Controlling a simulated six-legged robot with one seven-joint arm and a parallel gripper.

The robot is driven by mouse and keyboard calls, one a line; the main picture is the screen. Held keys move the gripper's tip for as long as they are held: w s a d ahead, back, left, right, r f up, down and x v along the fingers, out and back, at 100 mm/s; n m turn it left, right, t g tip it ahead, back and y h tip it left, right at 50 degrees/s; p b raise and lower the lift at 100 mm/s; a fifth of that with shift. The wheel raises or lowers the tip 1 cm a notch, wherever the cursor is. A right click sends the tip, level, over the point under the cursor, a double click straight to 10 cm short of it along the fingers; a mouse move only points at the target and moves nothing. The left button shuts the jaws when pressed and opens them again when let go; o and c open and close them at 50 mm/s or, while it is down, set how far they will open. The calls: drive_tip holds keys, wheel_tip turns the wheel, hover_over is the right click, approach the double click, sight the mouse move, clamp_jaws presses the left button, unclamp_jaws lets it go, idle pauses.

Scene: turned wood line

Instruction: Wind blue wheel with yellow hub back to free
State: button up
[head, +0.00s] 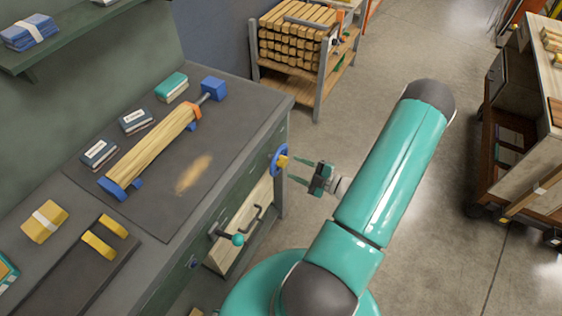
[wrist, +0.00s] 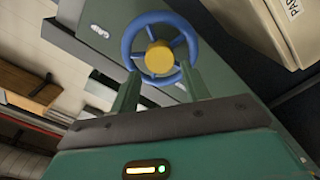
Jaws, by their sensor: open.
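The blue wheel with a yellow hub (head: 279,161) is mounted on the front face of the dark bench, near its right corner. In the wrist view the blue wheel (wrist: 133,37) faces me, with its round yellow hub (wrist: 160,57) and several spokes. My gripper (head: 296,170) is open, just to the right of the wheel in the head view. In the wrist view its two green fingers (wrist: 160,88) stand apart, reaching up to the lower rim on either side of the hub. I cannot tell whether they touch the rim.
A crank with a teal knob (head: 238,239) sticks out of the bench front. A wood piece (head: 150,152) lies between blue end blocks on the bench top (head: 215,205). A rack of timber (head: 293,50) stands behind. Open floor (head: 430,210) lies to the right.

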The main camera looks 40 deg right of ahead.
sight(286, 164)
drive_tip(key=x, duration=0.6)
drive_tip(key=shift+w+a, duration=0.15)
drive_tip(key=c, duration=0.7)
